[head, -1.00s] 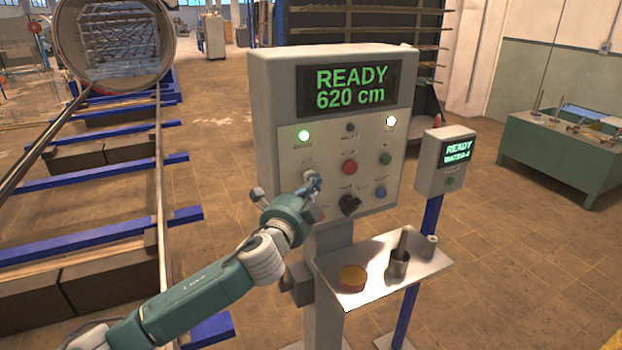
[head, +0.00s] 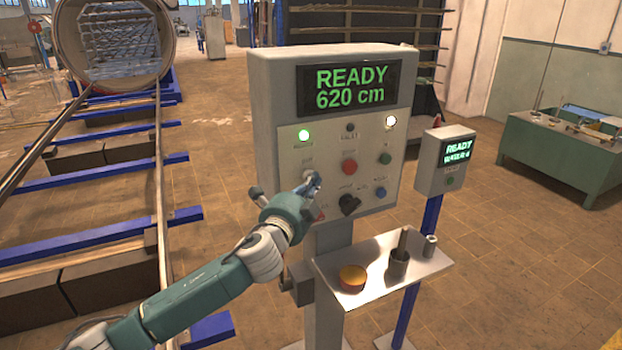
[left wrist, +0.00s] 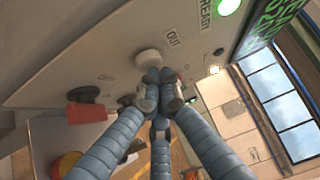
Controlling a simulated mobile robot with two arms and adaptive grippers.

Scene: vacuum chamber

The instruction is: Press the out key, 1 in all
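The out key is a round pale button (left wrist: 150,57) with the label OUT beside it in the left wrist view. In the head view it is mostly hidden behind my left gripper (head: 314,182). My left gripper's fingers (left wrist: 160,88) are drawn together with nothing between them. Their tips are right at the near edge of the key; I cannot tell whether they touch it. The grey control panel (head: 264,110) has a display (head: 350,87) reading READY 620 cm. A green lamp (head: 303,135) and a white lamp (head: 391,121) are lit. My right gripper is not in view.
Below, a shelf (head: 375,291) holds an orange-topped round item (head: 352,278) and a dark cup (head: 398,263). A smaller READY box (head: 445,175) stands right.

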